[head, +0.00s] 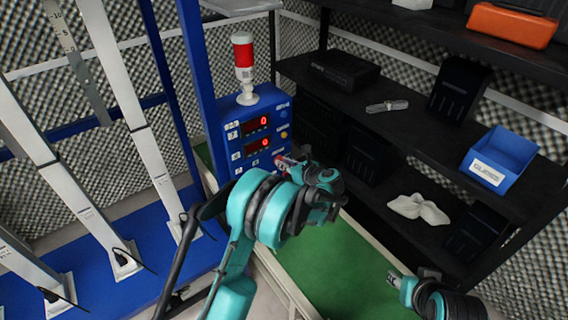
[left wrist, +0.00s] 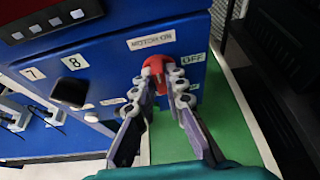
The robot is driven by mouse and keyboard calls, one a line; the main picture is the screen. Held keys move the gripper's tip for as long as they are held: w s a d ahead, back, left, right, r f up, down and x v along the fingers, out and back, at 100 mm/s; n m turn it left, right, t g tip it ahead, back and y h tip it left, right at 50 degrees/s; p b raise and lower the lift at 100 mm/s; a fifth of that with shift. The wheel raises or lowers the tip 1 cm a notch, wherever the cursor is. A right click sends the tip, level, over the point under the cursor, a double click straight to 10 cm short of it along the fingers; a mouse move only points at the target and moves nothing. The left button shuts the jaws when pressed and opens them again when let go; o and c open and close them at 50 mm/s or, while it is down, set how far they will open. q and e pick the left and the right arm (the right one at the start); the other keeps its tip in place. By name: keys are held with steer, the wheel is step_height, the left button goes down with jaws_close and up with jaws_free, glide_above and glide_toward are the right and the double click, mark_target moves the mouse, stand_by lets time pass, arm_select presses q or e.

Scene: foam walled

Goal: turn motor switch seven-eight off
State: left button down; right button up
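A blue control box (head: 250,115) stands in the middle of the head view. In the left wrist view, its face carries a red rotary switch (left wrist: 154,66) below a MOTOR ON label (left wrist: 151,39) and beside an OFF label (left wrist: 194,58). Labels 7 (left wrist: 33,74) and 8 (left wrist: 74,62) sit to the left. My left gripper (left wrist: 158,86) has its fingers apart, one on each side of the red switch; contact is unclear. In the head view my left gripper (head: 285,162) hides the switch. My right gripper (head: 397,281) is at the bottom right, away from the box.
A red and white signal lamp (head: 243,65) stands on the box. Dark shelves at right hold a blue bin (head: 502,160), an orange case (head: 511,25) and white items. A green surface (head: 330,270) lies below. White posts on a blue base (head: 150,240) fill the left.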

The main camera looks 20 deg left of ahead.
stand_by(0.3)
arm_select(q)
steer(key=m+g+y, duration=0.1)
steer(key=m+y, duration=0.1)
steer(key=m, duration=0.2)
steer(key=m+g+y+b, duration=0.1)
steer(key=m+y, duration=0.1)
steer(key=m, duration=0.3)
steer(key=w+f+m+g+y+b, duration=0.1)
steer(key=m+y, duration=0.1)
steer(key=m, duration=0.2)
steer(key=shift+d+y, duration=0.35)
steer(key=shift+y, duration=0.05)
steer(key=shift+m, duration=0.3)
stand_by(0.5)
steer(key=c, duration=1.6)
jaws_free()
steer(key=shift+o, duration=0.2)
